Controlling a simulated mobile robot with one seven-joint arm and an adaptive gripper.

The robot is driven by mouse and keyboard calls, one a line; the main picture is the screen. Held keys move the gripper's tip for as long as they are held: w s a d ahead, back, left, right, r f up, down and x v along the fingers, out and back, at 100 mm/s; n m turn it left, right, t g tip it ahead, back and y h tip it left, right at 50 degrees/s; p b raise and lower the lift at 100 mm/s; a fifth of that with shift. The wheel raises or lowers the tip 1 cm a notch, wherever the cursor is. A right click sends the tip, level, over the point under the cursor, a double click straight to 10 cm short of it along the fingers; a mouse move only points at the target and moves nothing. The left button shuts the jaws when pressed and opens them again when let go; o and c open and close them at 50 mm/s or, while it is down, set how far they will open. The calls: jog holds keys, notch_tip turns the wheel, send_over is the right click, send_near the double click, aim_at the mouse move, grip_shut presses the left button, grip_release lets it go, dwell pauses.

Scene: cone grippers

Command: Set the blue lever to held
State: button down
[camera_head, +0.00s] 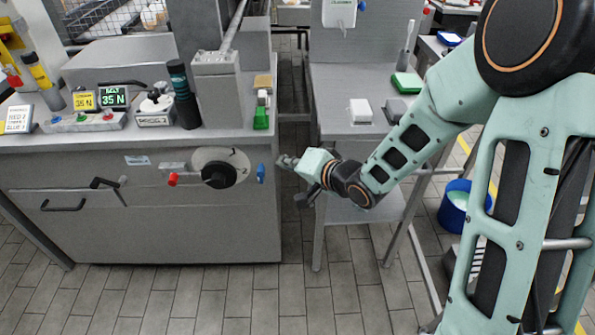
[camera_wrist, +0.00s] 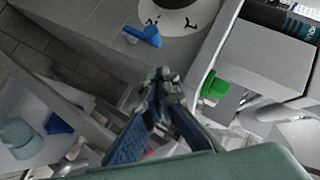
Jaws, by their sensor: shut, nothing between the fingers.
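The blue lever (camera_head: 261,173) sticks out at the right side of the grey cabinet's front panel. It also shows in the wrist view (camera_wrist: 143,36), near the top, beside the pale round dial. My gripper (camera_head: 286,162) is just to the right of the blue lever in the head view, apart from it. In the wrist view my gripper (camera_wrist: 160,80) has its fingertips together with nothing between them, below the lever in the picture. Which setting the lever is in cannot be read.
A black knob (camera_head: 217,175) on the round dial and a red lever (camera_head: 173,179) are left of the blue lever. A side table (camera_head: 345,95) with small blocks stands behind my gripper. A green block (camera_head: 261,118) sits at the cabinet top's edge. A floor gap separates cabinet and table.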

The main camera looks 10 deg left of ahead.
aim_at(260, 169)
jog(key=a+f+b, duration=0.1)
jog(key=a, duration=0.1)
jog(key=a+f+b, duration=0.1)
jog(key=a+f, duration=0.1)
jog(key=shift+w+f, duration=0.1)
jog(key=shift+f, duration=0.1)
jog(key=shift+s+a, duration=0.25)
jog(key=shift+a, duration=0.55)
jog(key=shift+f, duration=0.1)
